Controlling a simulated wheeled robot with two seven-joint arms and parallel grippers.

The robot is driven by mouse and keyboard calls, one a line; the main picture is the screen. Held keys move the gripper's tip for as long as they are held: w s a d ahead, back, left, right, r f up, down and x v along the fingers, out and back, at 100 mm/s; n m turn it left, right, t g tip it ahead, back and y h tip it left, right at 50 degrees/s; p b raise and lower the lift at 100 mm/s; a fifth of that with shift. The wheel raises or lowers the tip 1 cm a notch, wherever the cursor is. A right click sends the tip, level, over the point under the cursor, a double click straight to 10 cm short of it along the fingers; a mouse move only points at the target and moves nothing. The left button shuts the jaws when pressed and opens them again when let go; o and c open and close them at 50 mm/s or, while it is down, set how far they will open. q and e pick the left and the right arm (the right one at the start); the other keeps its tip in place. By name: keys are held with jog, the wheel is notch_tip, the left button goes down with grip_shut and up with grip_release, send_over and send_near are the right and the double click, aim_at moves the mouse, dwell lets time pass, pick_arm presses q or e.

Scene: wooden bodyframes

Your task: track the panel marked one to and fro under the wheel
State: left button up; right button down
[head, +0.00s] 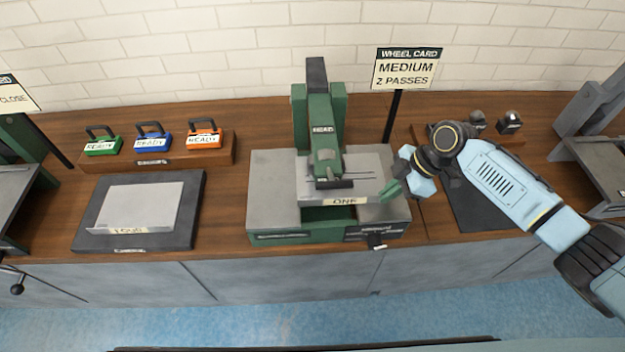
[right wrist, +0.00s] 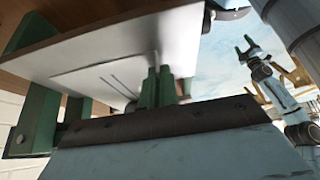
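The panel marked ONE (head: 345,190) is a pale grey plate lying flat on the bed of the green machine, with dark lines on its right part. The wheel head (head: 325,150) stands over its middle and hides part of it; the wheel itself is hard to make out. My right gripper (head: 393,190) is at the panel's right edge. In the right wrist view its green fingers (right wrist: 159,85) are close together against the panel (right wrist: 100,75); whether they grip its edge is unclear. My left gripper (right wrist: 245,46) shows small in that view, fingers apart and empty.
A wheel card (head: 406,69) reads MEDIUM, 2 PASSES. To the left, a panel marked FOUR (head: 140,205) lies on a dark mat (head: 185,240). Behind it, green, blue and orange blocks stand on a wooden rack (head: 180,158). Other machines stand at both sides.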

dwell(0.4)
jog(key=shift+s+a+p, duration=0.1)
jog(key=shift+a+p, duration=0.3)
jog(key=shift+a, duration=3.05)
jog(key=c, duration=1)
grip_release()
jog(key=shift+c, duration=0.2)
jog(key=shift+d, duration=0.1)
jog(key=shift+d, duration=2.4)
